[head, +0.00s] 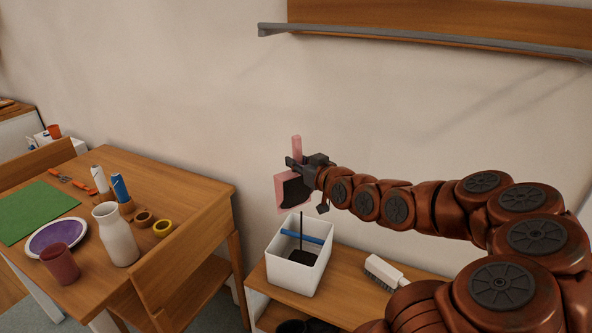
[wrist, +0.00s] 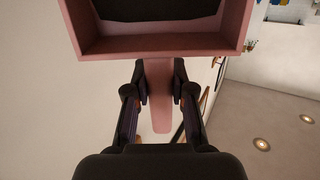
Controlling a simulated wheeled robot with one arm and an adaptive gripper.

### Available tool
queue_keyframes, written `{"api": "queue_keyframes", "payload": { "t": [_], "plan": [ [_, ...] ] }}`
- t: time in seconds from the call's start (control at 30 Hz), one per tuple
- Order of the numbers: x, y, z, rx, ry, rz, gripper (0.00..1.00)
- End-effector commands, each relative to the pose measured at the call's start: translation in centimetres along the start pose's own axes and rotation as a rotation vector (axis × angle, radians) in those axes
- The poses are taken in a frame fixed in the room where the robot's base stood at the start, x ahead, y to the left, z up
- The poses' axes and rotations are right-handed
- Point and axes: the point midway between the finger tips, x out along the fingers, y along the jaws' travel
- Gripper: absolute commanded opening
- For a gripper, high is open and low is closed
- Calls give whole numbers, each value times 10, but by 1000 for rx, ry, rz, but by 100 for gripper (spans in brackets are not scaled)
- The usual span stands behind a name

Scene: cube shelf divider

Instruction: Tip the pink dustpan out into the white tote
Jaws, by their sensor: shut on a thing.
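The pink dustpan (head: 281,189) hangs steeply tilted above the white tote (head: 297,276), its handle up and its pan down. My gripper (head: 297,163) is shut on the handle. In the wrist view, my gripper's fingers (wrist: 160,88) sit on both sides of the handle, and the dustpan (wrist: 160,45) has dark matter in its pan. In the head view, a thin dark streak runs from below the pan down into the tote. A dark patch (head: 304,257) lies inside the tote, near a blue strip (head: 302,236).
The tote stands on a low wooden shelf (head: 345,278), with a white brush (head: 385,271) to its right. A wooden table (head: 175,185) at left holds a white vase (head: 117,235), a cup (head: 61,263) and tape rolls. A wall shelf (head: 440,30) is above.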

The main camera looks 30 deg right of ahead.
Motion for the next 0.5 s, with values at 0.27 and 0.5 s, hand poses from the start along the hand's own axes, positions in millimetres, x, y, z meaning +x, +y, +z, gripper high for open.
{"api": "queue_keyframes", "payload": {
  "t": [0.27, 0.5],
  "plan": [
    [-11, 1, 8, 1, 87, 3, 0],
    [-21, 1, 10, 0, 160, 4, 0]
  ]
}}
